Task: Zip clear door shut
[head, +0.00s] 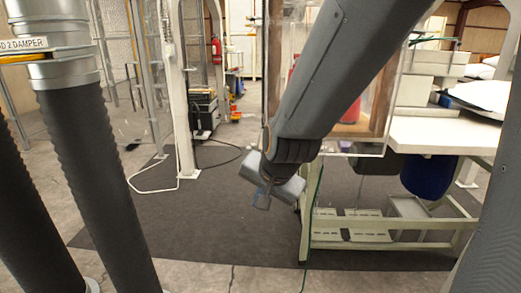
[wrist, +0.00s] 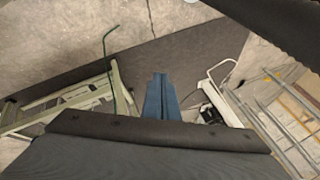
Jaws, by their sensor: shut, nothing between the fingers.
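A clear panel (head: 378,143), which looks like the clear door, hangs behind my forearm in the head view. Its lower edge shows to the right of the arm, above the green frame. The arm covers much of its middle, and I cannot make out a zipper. My gripper (head: 261,203) points down over the dark mat, below and left of the panel's lower edge. In the wrist view my gripper (wrist: 160,76) is shut and empty, with floor and mat beyond its fingertips. The clear panel cannot be made out in the wrist view.
A pale green metal frame (head: 385,243) stands on the dark mat (head: 210,225) right of my gripper. A white table (head: 440,136) and blue drum (head: 428,178) are beyond. Ribbed black hoses (head: 95,180) stand at left. A white post (head: 183,90) stands behind; open mat lies between.

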